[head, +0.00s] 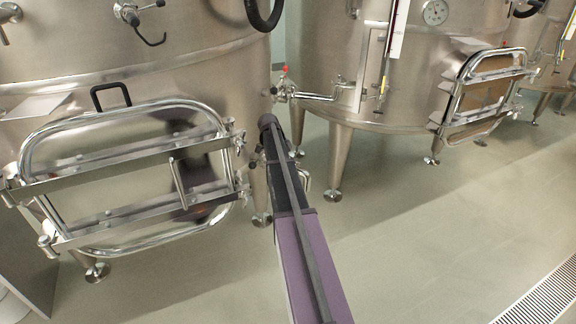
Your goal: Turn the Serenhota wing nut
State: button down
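I cannot read the name Serenhota anywhere, so I cannot tell which fastener is the named wing nut. The left steel vat (200,70) has a rounded rectangular door (125,140), closed, with two clamp bars across it. Small metal fasteners sit at the bar ends, one at the lower left (48,243) and one at the right (242,188); their shapes are too small to make out. A similar door (485,90) is on the vat to the right. My purple and black arm reaches up the middle, in front of the gap between the vats. My gripper cannot be made out.
A valve with a red tip (284,80) and a horizontal pipe (318,96) stick out between the vats. The right vat (345,50) stands on steel legs (338,160). The floor (430,230) at the right is clear up to a drain grate (545,300).

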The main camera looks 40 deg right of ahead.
jog(key=c, duration=0.8)
grip_release()
jog(key=shift+n, duration=0.5)
